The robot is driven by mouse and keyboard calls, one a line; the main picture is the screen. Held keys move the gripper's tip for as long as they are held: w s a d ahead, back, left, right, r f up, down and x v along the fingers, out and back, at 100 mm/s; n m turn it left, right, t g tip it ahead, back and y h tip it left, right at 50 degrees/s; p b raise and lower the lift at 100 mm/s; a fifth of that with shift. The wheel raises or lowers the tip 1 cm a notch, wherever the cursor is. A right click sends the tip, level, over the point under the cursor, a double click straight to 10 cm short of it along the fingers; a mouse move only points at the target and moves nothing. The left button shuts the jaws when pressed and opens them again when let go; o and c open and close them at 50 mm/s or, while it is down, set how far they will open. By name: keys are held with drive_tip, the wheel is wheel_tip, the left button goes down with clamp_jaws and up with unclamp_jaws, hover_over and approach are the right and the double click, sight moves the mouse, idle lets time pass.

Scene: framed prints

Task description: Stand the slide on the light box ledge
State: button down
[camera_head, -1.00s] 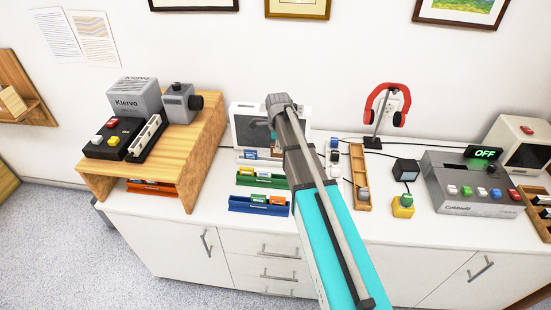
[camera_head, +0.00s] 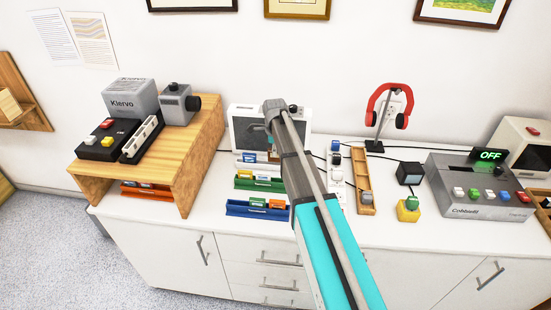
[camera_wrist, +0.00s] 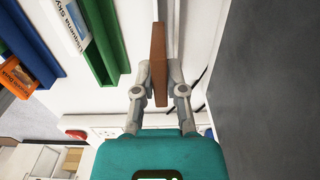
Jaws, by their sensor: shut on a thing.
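The slide (camera_wrist: 158,62) is a thin brown piece, seen nearly edge-on in the wrist view. My gripper (camera_wrist: 159,76) is shut on it, one finger on each side. The light box (camera_head: 242,128) has a white frame and a grey screen, and stands against the back wall. Its grey screen (camera_wrist: 275,90) fills the right of the wrist view. The slide is beside the screen, over the pale strip at the light box's front. I cannot tell whether it touches the ledge. In the head view my arm hides most of the gripper and slide.
A green rack (camera_head: 245,183) and a blue rack (camera_head: 245,209) with coloured pieces lie in front of the light box. A wooden shelf stand (camera_head: 205,130) is at left. A wooden tray (camera_head: 362,180) and red headphones on a stand (camera_head: 375,147) are at right.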

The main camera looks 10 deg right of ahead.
drive_tip(key=shift+f, duration=0.1)
drive_tip(key=shift+w+f+b, duration=0.45)
drive_tip(key=shift+f+b, duration=0.35)
drive_tip(key=shift+b, duration=0.05)
drive_tip(key=shift+f+b, duration=1.15)
drive_tip(key=shift+f, duration=0.1)
drive_tip(key=c, duration=0.7)
unclamp_jaws()
wheel_tip(320, 180, up, 12)
drive_tip(key=p, duration=1.2)
